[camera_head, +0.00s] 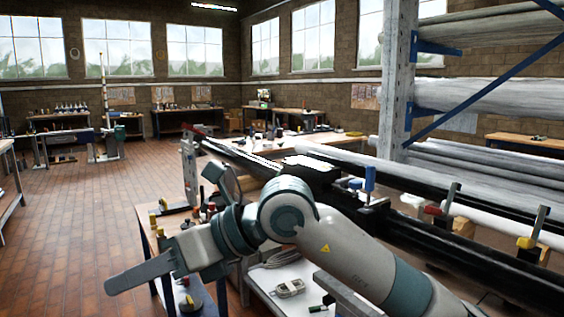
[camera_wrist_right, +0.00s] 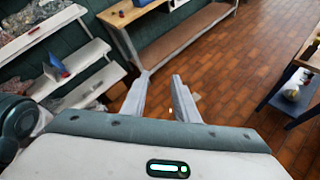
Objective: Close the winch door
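My right gripper (camera_head: 125,278) is at the lower left in the head view, with its fingers seen edge-on over the brick floor. The right wrist view shows its two fingers (camera_wrist_right: 160,85) apart, with only floor and a bench leg beyond the gap. A long black mast (camera_head: 440,237) lies diagonally across the right half. A dark boxy part (camera_head: 318,175) with a bright flat top sits on it, behind my arm. I cannot make out which part is the winch door or how far it stands open. My left gripper is not in view.
A wooden workbench (camera_head: 146,240) with small tools stands just beyond my right gripper. A white lower shelf (camera_head: 275,275) lies below my right arm. Clamps (camera_head: 528,243) rise along the mast. A rack of long rolls (camera_head: 480,98) stands right. The brick floor (camera_head: 75,200) at left is open.

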